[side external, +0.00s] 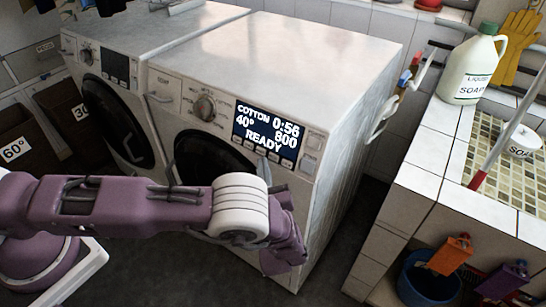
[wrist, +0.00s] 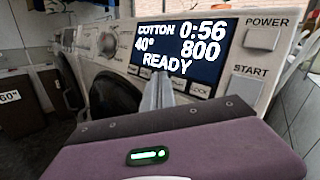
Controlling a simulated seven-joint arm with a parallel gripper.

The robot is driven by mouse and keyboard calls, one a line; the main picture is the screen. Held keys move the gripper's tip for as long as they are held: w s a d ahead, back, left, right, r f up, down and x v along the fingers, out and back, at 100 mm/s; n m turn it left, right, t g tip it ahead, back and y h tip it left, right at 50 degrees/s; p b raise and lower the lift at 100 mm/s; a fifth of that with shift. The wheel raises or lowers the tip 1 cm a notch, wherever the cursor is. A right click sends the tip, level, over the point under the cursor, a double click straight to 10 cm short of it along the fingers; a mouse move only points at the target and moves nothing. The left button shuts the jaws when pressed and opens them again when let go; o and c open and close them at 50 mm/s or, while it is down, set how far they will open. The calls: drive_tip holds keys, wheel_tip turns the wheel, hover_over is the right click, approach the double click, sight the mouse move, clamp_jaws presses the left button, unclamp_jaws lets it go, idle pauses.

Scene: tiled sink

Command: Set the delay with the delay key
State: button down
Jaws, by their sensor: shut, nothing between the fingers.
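The right-hand washing machine's display (side external: 268,131) is lit and reads COTTON, 40°, 0:56, 800 and READY. It shows the same in the wrist view (wrist: 172,48). A row of small keys (side external: 262,150) runs along the display's lower edge. In the wrist view the rightmost one, the lock key (wrist: 200,90), has a readable label. I cannot read a delay label; my fingers cover part of the row. My gripper (wrist: 158,88) is shut and empty, its fingertips in front of the middle keys. I cannot tell whether they touch. In the side view my wrist hides most of the gripper.
The program dial (side external: 204,107) is left of the display. The power button (wrist: 262,39) and start button (wrist: 247,85) are right of it. A second washer (side external: 125,112) stands at the left. A tiled counter with a soap jug (side external: 468,72) is at the right, across a floor gap.

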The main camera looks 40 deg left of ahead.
drive_tip(key=shift+w+f, duration=0.2)
drive_tip(key=shift+w, duration=0.45)
drive_tip(key=shift+w, duration=0.1)
idle(1.5)
drive_tip(key=shift+w+f, duration=0.15)
drive_tip(key=shift+w, duration=0.15)
drive_tip(key=shift+w+f, duration=0.1)
drive_tip(key=shift+w, duration=0.2)
idle(0.6)
drive_tip(key=shift+s+r, duration=0.25)
drive_tip(key=shift+s, duration=0.5)
drive_tip(key=s, duration=0.1)
drive_tip(key=s+r, duration=0.1)
drive_tip(key=s, duration=0.2)
drive_tip(key=shift+s+r, duration=0.3)
drive_tip(key=shift+s, duration=0.05)
